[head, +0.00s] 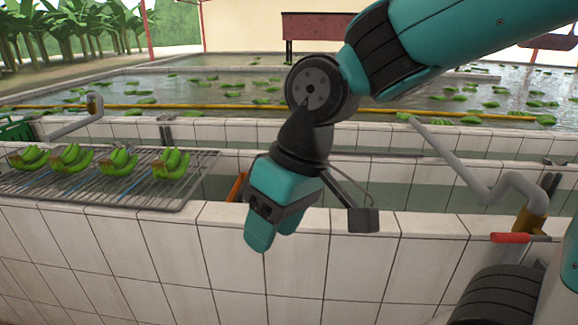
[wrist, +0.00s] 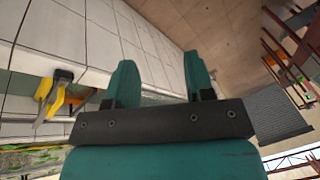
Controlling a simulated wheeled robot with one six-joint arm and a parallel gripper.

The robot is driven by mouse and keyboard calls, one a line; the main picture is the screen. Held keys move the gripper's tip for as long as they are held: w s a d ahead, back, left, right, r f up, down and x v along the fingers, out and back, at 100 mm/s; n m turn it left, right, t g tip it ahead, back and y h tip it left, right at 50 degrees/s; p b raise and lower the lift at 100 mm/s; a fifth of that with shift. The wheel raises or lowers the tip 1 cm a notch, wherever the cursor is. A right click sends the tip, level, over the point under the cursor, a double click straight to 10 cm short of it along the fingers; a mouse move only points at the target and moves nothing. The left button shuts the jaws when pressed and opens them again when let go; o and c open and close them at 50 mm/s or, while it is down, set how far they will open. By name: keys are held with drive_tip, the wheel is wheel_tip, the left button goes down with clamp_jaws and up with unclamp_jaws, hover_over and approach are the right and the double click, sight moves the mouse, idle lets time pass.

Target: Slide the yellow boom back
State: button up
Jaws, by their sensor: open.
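The yellow boom (head: 215,107) is a long thin bar lying across the water of the tank in the head view, running from the left edge nearly to the right edge. My arm hides part of its middle. My gripper (head: 268,228) hangs in front of the near white tiled wall, lower and nearer than the boom and well apart from it. In the wrist view the two teal fingers of my gripper (wrist: 160,70) stand apart with nothing between them.
A wire rack (head: 105,190) with several green banana bunches stands at the left. Grey bent pipes (head: 470,175) rise at the right and left. Many green pieces float on the water (head: 400,95).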

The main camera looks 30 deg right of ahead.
drive_tip(key=w+d+r+m+t+h+p, duration=0.1)
drive_tip(key=w+d+m, duration=0.2)
drive_tip(key=w, duration=0.5)
drive_tip(key=w+d+r+m+t, duration=0.1)
drive_tip(key=w+d+m, duration=0.15)
drive_tip(key=w, duration=0.45)
drive_tip(key=w+d+f+m+t+h+p, duration=0.3)
drive_tip(key=w+d+m, duration=0.4)
drive_tip(key=w+d, duration=1.05)
drive_tip(key=shift+g+h, duration=0.3)
drive_tip(key=shift+g, duration=0.3)
drive_tip(key=p+x, duration=0.2)
drive_tip(key=x, duration=0.6)
drive_tip(key=p+x, duration=0.2)
drive_tip(key=x, duration=0.6)
drive_tip(key=shift+s+d+f, duration=0.1)
drive_tip(key=shift+f, duration=0.35)
clamp_jaws()
